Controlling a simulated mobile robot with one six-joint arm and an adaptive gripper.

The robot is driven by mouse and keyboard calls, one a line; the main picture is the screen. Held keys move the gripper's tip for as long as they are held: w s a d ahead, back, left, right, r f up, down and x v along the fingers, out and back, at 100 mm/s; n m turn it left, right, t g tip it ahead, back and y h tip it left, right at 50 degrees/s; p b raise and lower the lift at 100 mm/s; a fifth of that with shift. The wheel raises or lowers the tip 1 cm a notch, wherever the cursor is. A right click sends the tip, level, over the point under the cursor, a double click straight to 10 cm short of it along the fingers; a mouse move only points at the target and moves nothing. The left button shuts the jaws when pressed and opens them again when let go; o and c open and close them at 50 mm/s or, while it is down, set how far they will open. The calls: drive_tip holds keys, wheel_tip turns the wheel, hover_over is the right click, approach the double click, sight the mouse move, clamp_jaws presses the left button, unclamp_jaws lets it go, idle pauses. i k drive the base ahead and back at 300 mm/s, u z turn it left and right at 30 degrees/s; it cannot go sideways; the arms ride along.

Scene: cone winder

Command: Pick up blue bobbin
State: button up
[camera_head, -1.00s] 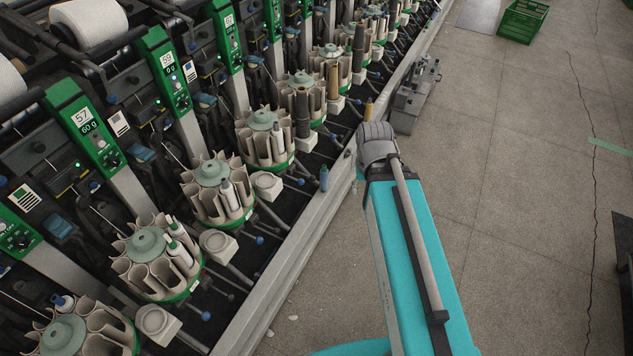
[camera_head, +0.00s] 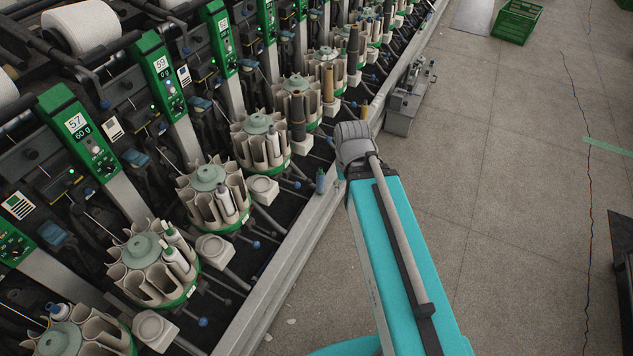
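A small blue bobbin (camera_head: 320,181) stands upright on the front ledge of the winding machine, near the middle of the head view. A white bobbin with a blue top (camera_head: 57,311) lies tilted in the magazine at the lower left. My turquoise arm, with a grey rounded joint, rises just right of the blue bobbin on the ledge. My gripper is not in view, so I cannot see whether it is open or shut.
Round magazines (camera_head: 214,195) with green bases line the machine, some holding white, brown or yellow bobbins. A grey metal box (camera_head: 401,108) stands by the machine's edge. A green crate (camera_head: 517,20) is on the floor at the back. The floor on the right is mostly clear.

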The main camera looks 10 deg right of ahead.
sight(319, 175)
drive_tip(key=u, duration=0.05)
drive_tip(key=i, duration=0.95)
drive_tip(key=z, duration=0.1)
